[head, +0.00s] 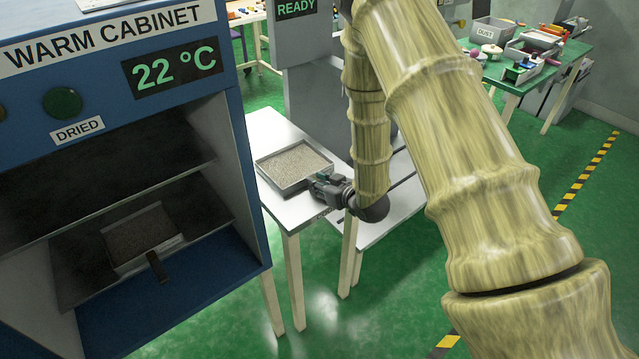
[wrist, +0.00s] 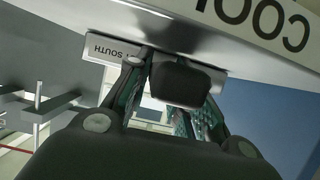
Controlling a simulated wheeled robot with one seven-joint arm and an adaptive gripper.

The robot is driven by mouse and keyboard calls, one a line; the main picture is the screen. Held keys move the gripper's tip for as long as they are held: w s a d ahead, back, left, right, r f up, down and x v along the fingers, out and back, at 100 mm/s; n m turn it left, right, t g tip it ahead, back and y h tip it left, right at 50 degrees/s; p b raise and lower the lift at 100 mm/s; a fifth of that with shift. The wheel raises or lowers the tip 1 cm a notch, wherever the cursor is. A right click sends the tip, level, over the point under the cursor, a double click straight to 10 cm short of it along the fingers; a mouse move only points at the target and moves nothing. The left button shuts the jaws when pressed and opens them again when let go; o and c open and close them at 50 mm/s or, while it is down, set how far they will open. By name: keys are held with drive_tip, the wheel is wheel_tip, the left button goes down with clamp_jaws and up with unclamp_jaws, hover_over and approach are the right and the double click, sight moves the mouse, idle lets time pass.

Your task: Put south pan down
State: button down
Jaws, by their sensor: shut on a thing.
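The south pan (head: 268,177) is a shallow grey metal tray of grey-brown grains. It appears level, at the white table (head: 265,127); whether it touches the top or hangs just above it I cannot tell. In the wrist view its label plate (wrist: 104,50) shows "SOUTH", partly hidden by a finger. My gripper (head: 318,186) is at the pan's near right side, shut on its dark handle (wrist: 180,83). The fingers lie on both sides of this handle in the wrist view. The table edge with upside-down "COOL" lettering (wrist: 262,22) crosses the top of that view.
The blue warm cabinet (head: 243,200) stands at the left, open, reading 22 °C. Inside it is another pan (head: 177,239) with a dark handle (head: 157,266). A grey machine column (head: 312,92) rises behind the table. A green worktable (head: 497,77) with bins is at the back right.

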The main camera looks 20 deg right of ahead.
drive_tip(key=c, duration=1.3)
unclamp_jaws()
drive_tip(key=shift+o, duration=0.2)
drive_tip(key=shift+s, duration=0.1)
drive_tip(key=b+v, duration=0.2)
drive_tip(key=v, duration=1)
drive_tip(key=s+a+f+m+g+h, duration=0.1)
drive_tip(key=s+f+g, duration=0.1)
drive_tip(key=s+f, duration=0.3)
drive_tip(key=s+f+m+g+h, duration=0.1)
drive_tip(key=s+f+g, duration=0.1)
drive_tip(key=f, duration=0.5)
drive_tip(key=s+a+f+g, duration=0.1)
drive_tip(key=s+f+g, duration=0.2)
drive_tip(key=s, duration=0.6)
drive_tip(key=s+a+f+m+g+h, duration=0.1)
drive_tip(key=s+f+g, duration=0.2)
drive_tip(key=s+f, duration=0.5)
drive_tip(key=s+a+f+m+g+h, duration=0.1)
drive_tip(key=s+f+g, duration=0.1)
drive_tip(key=s+f, duration=0.4)
drive_tip(key=s, duration=0.5)
drive_tip(key=shift+a+g, duration=0.3)
drive_tip(key=shift+g, duration=0.1)
drive_tip(key=shift+f, duration=0.1)
